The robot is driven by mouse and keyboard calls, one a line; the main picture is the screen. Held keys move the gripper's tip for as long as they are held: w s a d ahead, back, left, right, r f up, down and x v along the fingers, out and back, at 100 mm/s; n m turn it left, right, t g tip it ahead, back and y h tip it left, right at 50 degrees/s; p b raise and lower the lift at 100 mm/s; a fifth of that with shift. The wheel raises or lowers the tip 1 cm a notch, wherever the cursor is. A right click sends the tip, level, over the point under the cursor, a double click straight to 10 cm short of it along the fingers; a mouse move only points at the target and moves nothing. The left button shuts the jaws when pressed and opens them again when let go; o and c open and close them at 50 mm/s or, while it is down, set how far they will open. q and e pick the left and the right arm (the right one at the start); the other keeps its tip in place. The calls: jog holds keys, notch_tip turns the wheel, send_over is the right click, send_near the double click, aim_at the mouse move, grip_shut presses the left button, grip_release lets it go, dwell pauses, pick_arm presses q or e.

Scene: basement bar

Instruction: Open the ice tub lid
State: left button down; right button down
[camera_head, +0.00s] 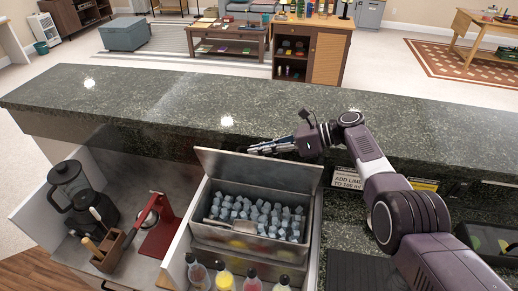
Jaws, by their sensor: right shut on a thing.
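The ice tub (309,212) is a metal box set in the bar's back counter, filled with pale ice cubes (260,219). A scoop handle (213,222) lies at the left of the ice. The metal ice tub lid (235,169) stands tilted up along the tub's far edge, so the ice is uncovered. My right gripper (258,149) reaches in from the right and is shut on the lid's upper edge. The exact finger contact is small and hard to see. My left gripper is not in view.
Several bottles (224,279) stand in front of the tub. A coffee grinder (71,183), a wooden utensil holder (107,253) and a red stand (163,236) are at left. The long dark bar top (150,105) lies behind the lid. A black mat (355,272) lies at right.

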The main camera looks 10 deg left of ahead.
jog(key=c, duration=2.3)
grip_release()
jog(key=shift+f, duration=0.1)
jog(key=shift+d, duration=0.15)
jog(key=v, duration=1.1)
jog(key=shift+d+r, duration=0.2)
jog(key=shift+d, duration=0.15)
jog(key=shift+d, duration=0.1)
jog(key=shift+w+b+v, duration=0.2)
jog(key=shift+b+v, duration=1.1)
jog(key=shift+v, duration=0.9)
jog(key=shift+w+b+v, duration=0.2)
jog(key=shift+b+v, duration=1.1)
jog(key=shift+v, duration=0.9)
